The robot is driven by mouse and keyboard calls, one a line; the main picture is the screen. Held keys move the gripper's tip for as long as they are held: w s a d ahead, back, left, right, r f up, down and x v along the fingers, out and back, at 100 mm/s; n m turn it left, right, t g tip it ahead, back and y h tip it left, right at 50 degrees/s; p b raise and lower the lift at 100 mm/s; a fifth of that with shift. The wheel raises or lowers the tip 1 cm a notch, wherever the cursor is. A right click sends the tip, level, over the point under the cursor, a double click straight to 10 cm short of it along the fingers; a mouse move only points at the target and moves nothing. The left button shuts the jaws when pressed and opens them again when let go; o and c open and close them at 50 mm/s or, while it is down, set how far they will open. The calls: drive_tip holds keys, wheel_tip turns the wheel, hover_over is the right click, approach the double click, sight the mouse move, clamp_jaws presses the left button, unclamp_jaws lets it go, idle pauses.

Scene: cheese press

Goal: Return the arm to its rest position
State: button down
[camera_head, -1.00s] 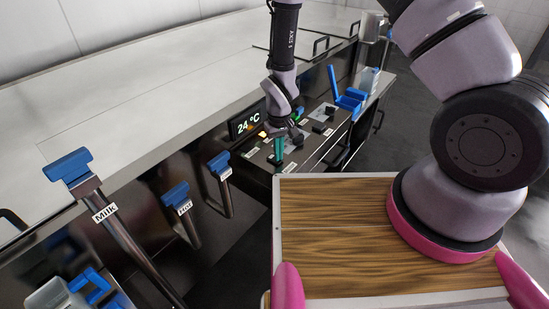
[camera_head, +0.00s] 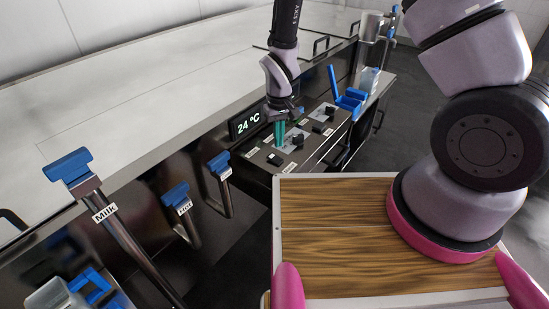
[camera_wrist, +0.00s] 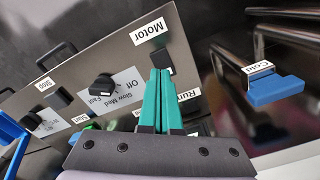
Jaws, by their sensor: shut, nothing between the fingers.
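My gripper (camera_head: 279,134) has teal fingers, shut with nothing between them. It hangs above the near end of the control panel (camera_head: 262,162), apart from the levers. In the wrist view the closed fingers (camera_wrist: 161,76) point across the panel and overlap the area between the Motor label (camera_wrist: 150,29) and the partly hidden Run label (camera_wrist: 188,96). My arm (camera_head: 280,62) reaches over the counter edge, with its base part on the wooden top at the right.
A black speed knob (camera_wrist: 103,87) sits beside the fingers. The Cold lever (camera_wrist: 275,89) has a blue handle. A Milk lever (camera_head: 68,166) stands at left. A 24 °C display (camera_head: 247,122) and a blue bracket (camera_head: 350,101) flank the panel. The white counter (camera_head: 150,90) is clear.

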drive_tip(key=shift+r, duration=0.5)
drive_tip(key=w+d+r+m+t+y, duration=0.15)
drive_tip(key=d+r, duration=0.35)
drive_tip(key=r, duration=0.8)
drive_tip(key=w+d+r+m+t, duration=0.1)
drive_tip(key=w+d+r+m, duration=0.3)
drive_tip(key=r, duration=0.8)
drive_tip(key=s+d+r+m+t, duration=0.1)
drive_tip(key=s+d+r+t, duration=0.1)
drive_tip(key=s+d+r, duration=0.5)
drive_tip(key=s+d+r+m+t, duration=0.2)
drive_tip(key=s+d+r, duration=0.4)
drive_tip(key=s+r, duration=0.4)
drive_tip(key=shift+s+d+r+t, duration=0.35)
drive_tip(key=shift+s+d+r, duration=0.05)
drive_tip(key=shift+r, duration=0.4)
drive_tip(key=shift+y, duration=0.25)
